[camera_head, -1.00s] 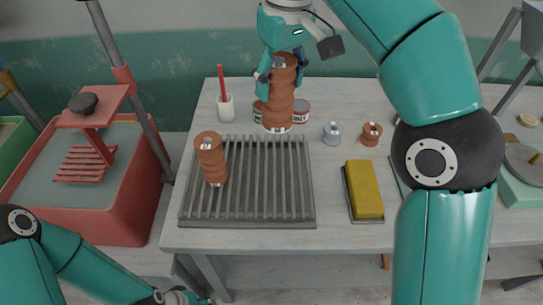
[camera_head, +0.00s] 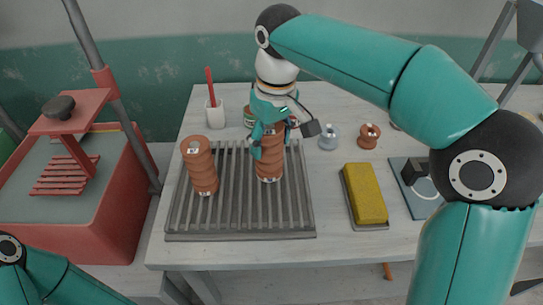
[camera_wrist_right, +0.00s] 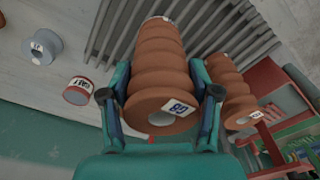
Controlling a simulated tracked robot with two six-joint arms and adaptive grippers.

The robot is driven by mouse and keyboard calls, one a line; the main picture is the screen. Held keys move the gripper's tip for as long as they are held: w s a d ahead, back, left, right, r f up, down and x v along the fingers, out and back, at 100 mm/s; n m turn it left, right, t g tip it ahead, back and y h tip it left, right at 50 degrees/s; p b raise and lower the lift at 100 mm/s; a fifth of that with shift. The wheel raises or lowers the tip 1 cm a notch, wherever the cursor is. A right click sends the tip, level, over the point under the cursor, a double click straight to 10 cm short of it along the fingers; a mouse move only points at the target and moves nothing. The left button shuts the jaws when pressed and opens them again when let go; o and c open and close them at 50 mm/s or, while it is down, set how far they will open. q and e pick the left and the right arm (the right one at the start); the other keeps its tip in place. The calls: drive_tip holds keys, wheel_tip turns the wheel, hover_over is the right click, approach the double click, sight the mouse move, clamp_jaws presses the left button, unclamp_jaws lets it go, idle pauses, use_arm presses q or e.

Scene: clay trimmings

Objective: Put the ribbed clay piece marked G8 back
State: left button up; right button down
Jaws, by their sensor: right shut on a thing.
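The ribbed clay piece marked G8 (camera_head: 270,163) is a tall reddish-brown ringed cylinder with a pale label. My right gripper (camera_head: 268,137) is shut around its upper part. The piece is upright over the middle of the grey slatted rack (camera_head: 240,236); I cannot tell whether its base touches the slats. In the right wrist view, G8 (camera_wrist_right: 158,62) sits between both fingers (camera_wrist_right: 160,95), its label readable on the near end. A second ribbed clay piece (camera_head: 200,170) stands on the rack's left side, also seen in the wrist view (camera_wrist_right: 230,90). My left gripper is out of view.
A yellow sponge (camera_head: 366,195) lies on a tray right of the rack. A grey spool (camera_head: 328,138) and a brown spool (camera_head: 367,136) stand behind it. A white cup with a red tool (camera_head: 216,116) stands behind the rack. A red basin (camera_head: 90,235) is at left.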

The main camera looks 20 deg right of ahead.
drive_tip(key=shift+f, duration=2)
drive_tip(key=shift+f+b, duration=0.1)
drive_tip(key=shift+b, duration=0.2)
drive_tip(key=shift+c, duration=1.2)
unclamp_jaws()
drive_tip(key=shift+s, duration=0.1)
drive_tip(key=r, duration=0.4)
drive_tip(key=r+p, duration=0.1)
drive_tip(key=r, duration=0.3)
drive_tip(key=r+p, duration=0.1)
drive_tip(key=r, duration=0.3)
drive_tip(key=shift+s+d+r, duration=0.1)
drive_tip(key=shift+s+d, duration=0.15)
drive_tip(key=shift+s, duration=0.15)
